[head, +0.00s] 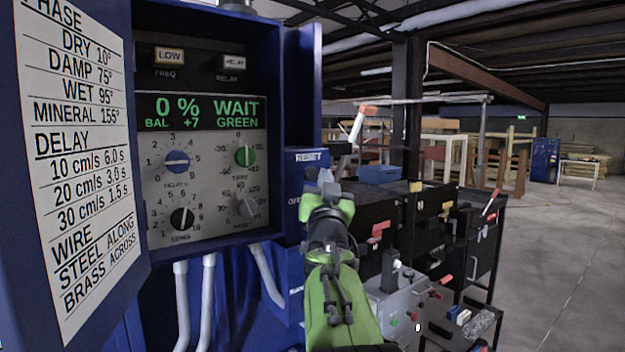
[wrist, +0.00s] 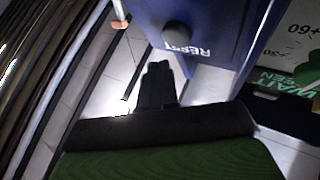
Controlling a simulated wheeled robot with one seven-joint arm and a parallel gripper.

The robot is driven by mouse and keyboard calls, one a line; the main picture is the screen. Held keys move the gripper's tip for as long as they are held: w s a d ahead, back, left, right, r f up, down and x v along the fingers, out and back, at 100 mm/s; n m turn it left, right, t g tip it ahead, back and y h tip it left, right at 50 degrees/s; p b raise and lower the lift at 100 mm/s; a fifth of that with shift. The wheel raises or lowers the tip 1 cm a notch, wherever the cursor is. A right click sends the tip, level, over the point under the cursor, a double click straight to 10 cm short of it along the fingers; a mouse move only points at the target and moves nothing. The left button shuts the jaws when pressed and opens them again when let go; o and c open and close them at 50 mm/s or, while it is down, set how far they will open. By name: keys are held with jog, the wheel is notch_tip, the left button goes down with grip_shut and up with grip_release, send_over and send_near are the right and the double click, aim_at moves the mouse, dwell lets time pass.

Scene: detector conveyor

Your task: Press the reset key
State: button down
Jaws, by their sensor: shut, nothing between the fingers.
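The reset key (wrist: 177,35) is a dark round button on a blue box, with the white label RESET (wrist: 187,50) beside it in the wrist view. In the head view the label (head: 308,157) shows on the blue box right of the open cabinet; the key is hard to make out there, close to my gripper. My gripper (head: 326,178) is shut and empty in front of that box. Its dark fingers also show in the wrist view (wrist: 157,72), just below the key in the picture. I cannot tell whether they touch the box.
The cabinet's display (head: 200,111) reads 0 %, BAL +7, WAIT, GREEN. Below it are several knobs, including a blue one (head: 177,162) and a green one (head: 245,156). The open blue door (head: 135,250) carries a settings list.

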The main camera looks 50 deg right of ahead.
jog(key=s+b, duration=0.1)
jog(key=s, duration=0.1)
jog(key=s+a+b, duration=0.1)
jog(key=s, duration=0.1)
jog(key=shift+f, duration=0.1)
jog(key=shift+w, duration=0.1)
dwell(0.7)
jog(key=w+a+f+n+g+y, duration=0.1)
jog(key=w+a+f+n+y, duration=0.15)
jog(key=a+f+y, duration=0.65)
jog(key=w+a+f+n+y, duration=0.1)
jog(key=a+f+n+y, duration=0.15)
jog(key=a+f, duration=0.75)
jog(key=s+a+f+n+g+y, duration=0.6)
jog(key=s+a+f+n+g, duration=0.1)
jog(key=s+a+f, duration=1)
jog(key=s+a+g, duration=0.1)
jog(key=s+a, duration=0.1)
jog(key=a, duration=0.1)
jog(key=shift+n+g, duration=0.3)
jog(key=shift+y, duration=0.25)
